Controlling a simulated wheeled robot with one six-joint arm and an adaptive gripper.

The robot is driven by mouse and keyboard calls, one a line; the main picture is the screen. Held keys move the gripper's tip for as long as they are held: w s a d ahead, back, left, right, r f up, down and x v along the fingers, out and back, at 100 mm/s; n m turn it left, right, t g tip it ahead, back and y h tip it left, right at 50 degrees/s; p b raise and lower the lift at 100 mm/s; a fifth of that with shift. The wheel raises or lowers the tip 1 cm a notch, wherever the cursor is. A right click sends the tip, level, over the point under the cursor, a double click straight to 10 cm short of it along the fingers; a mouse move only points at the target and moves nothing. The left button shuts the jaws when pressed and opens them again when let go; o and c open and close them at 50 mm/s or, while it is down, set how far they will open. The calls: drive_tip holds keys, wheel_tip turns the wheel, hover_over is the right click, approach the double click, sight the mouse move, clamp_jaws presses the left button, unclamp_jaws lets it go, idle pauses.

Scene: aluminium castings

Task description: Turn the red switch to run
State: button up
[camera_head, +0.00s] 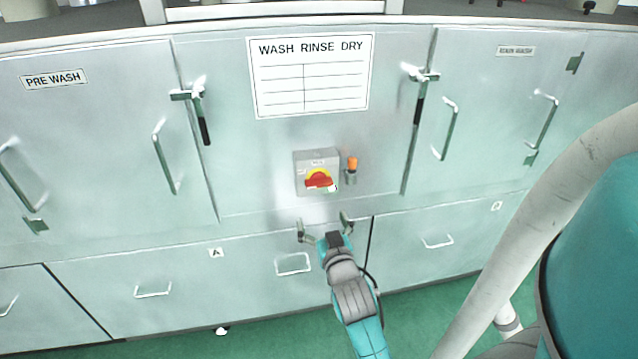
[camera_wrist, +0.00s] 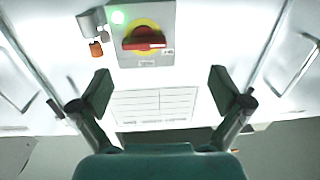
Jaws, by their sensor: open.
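The red switch (camera_head: 319,183) sits on a yellow disc on a grey box (camera_head: 304,160) fixed to the middle cabinet panel. In the head view its red handle lies roughly level. The label print is too small to read. My gripper (camera_head: 325,225) is open and empty, a little below the switch box in the head view. In the wrist view my gripper's two fingers (camera_wrist: 160,91) stand wide apart, clear of the switch.
An orange-tipped fitting (camera_head: 351,165) sticks out just right of the switch box. A sign reading WASH RINSE DRY (camera_head: 310,76) is above. Door latches (camera_head: 203,110) and handles (camera_head: 165,158) project on both sides. A drawer handle (camera_head: 293,264) is low, left of my arm.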

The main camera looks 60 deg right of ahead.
sight(320, 185)
drive_tip(key=shift+m+g+h, duration=0.4)
drive_tip(key=shift+h, duration=0.1)
drive_tip(key=x, duration=0.4)
drive_tip(key=s+r+x, duration=0.1)
drive_tip(key=x, duration=0.3)
drive_tip(key=d+x, duration=0.1)
drive_tip(key=x, duration=0.4)
drive_tip(key=shift+s+r, duration=0.3)
drive_tip(key=shift+r, duration=0.1)
drive_tip(key=shift+c, duration=0.3)
drive_tip(key=c, duration=1)
